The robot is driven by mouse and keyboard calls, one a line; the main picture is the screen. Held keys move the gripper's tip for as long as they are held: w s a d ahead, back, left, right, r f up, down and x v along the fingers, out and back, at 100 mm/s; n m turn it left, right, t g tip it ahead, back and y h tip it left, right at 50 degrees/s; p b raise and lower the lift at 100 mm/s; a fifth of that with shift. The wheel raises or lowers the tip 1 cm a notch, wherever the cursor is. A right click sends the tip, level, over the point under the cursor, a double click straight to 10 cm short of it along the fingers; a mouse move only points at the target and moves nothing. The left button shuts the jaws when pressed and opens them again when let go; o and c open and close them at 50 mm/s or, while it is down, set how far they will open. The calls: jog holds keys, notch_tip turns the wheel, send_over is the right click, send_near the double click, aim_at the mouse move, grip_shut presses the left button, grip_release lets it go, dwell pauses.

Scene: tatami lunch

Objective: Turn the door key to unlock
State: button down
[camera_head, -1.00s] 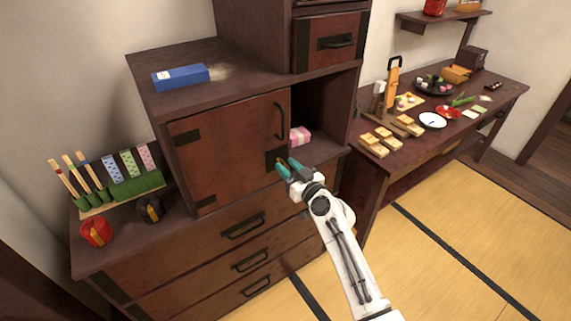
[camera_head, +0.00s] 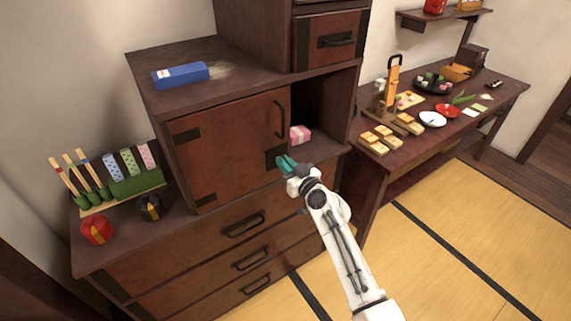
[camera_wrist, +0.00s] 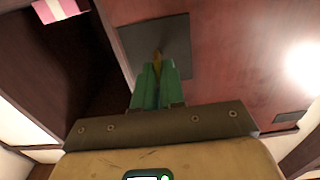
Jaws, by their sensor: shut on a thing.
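The door (camera_head: 225,140) is a red-brown cabinet panel with a black handle and a dark square lock plate (camera_head: 271,160) at its lower right. In the wrist view the lock plate (camera_wrist: 178,35) has a small brass key (camera_wrist: 157,55) standing out from it. My gripper (camera_head: 284,162) is at the plate, its green fingers close together. In the wrist view the fingers (camera_wrist: 156,70) are shut on the key. They hide most of it, and its angle in the lock is hard to tell.
The cabinet is open to the right of the door, with a pink striped box (camera_head: 300,134) inside. A blue box (camera_head: 180,75) lies on top. A table (camera_head: 375,166) with food and dishes stands at the right. Tatami floor (camera_head: 450,225) lies free in front.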

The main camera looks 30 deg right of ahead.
jog(key=shift+m, duration=0.3)
jog(key=m, duration=0.3)
jog(key=m+b, duration=0.1)
jog(key=m, duration=0.3)
jog(key=m+b, duration=0.1)
jog(key=m, duration=0.2)
jog(key=shift+d+m, duration=0.35)
jog(key=shift+m, duration=0.05)
jog(key=m, duration=0.3)
jog(key=shift+d+f+m+p, duration=0.15)
jog(key=shift+m+p, duration=0.35)
jog(key=shift+m, duration=1.2)
jog(key=c, duration=1.3)
grip_release()
jog(key=shift+w+f, duration=0.1)
jog(key=shift+f, duration=0.05)
jog(key=shift+f, duration=0.1)
